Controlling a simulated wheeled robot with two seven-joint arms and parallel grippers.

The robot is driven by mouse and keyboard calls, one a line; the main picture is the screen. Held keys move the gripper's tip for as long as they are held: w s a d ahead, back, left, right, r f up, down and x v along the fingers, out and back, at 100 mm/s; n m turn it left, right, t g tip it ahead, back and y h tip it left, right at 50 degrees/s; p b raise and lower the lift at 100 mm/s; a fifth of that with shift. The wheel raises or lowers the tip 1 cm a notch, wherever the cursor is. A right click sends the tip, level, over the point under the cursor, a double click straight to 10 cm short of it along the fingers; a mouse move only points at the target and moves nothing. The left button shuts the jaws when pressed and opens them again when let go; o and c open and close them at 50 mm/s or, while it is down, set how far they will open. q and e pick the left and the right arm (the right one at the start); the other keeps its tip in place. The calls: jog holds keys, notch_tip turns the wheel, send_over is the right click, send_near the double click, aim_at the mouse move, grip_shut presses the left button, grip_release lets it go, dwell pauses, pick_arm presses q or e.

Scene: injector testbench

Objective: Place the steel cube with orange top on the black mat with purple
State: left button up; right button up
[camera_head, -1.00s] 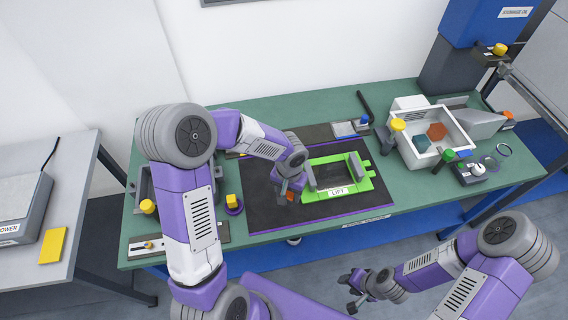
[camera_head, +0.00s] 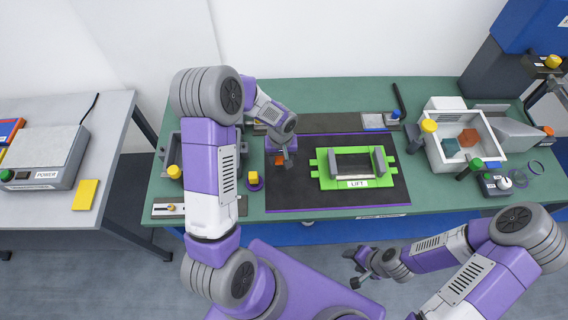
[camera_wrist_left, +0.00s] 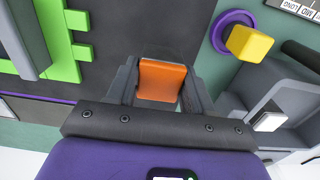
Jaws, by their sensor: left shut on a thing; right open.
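The steel cube with orange top (camera_wrist_left: 161,81) is between the fingers of my left gripper (camera_wrist_left: 158,88), which is shut on it; its orange face shows in the left wrist view. In the head view the cube shows as a small orange patch (camera_head: 280,160) at my left gripper (camera_head: 284,158). It is over the left rear part of the black mat with purple edges (camera_head: 300,192). I cannot tell whether the cube touches the mat. My right gripper (camera_head: 357,268) is open and empty, in front of the bench.
A green frame marked LIFT (camera_head: 326,180) stands on the mat's right part. A yellow cube on a purple disc (camera_head: 254,179) is left of the mat. A white bin (camera_head: 437,153) stands at the right. The mat's front left is clear.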

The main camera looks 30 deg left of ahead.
aim_at(281, 159)
pick_arm(q)
jog(key=shift+f, duration=2)
jog(key=shift+b, duration=0.3)
jog(key=o, duration=1.3)
jog(key=shift+f, duration=0.15)
jog(key=shift+r, duration=0.55)
notch_tip(281, 159, up, 11)
jog(key=shift+r+p, duration=0.15)
jog(key=shift+p, duration=0.65)
